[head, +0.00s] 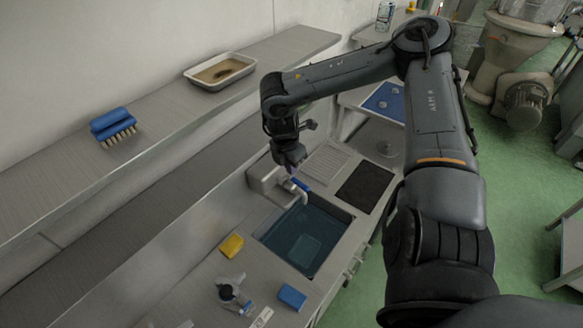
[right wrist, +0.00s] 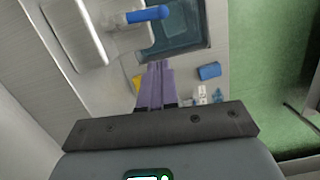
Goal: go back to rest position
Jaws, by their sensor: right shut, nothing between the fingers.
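My right arm reaches in from the right of the head view and bends down over the back of the sink. My right gripper (head: 292,165) hangs just above the tap (head: 300,185) with the blue lever. In the right wrist view its purple fingers (right wrist: 157,68) are together and empty. The blue tap lever (right wrist: 147,14) lies beyond the fingertips there. I cannot tell whether the fingers touch the tap. My left gripper is in neither view.
The sink (head: 345,216) holds water with a pale item under it. A yellow sponge (head: 231,246), a grey bottle-like item (head: 227,292) and a blue sponge (head: 292,297) lie in front. A shelf behind bears a blue brush (head: 113,124) and a tray (head: 248,66).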

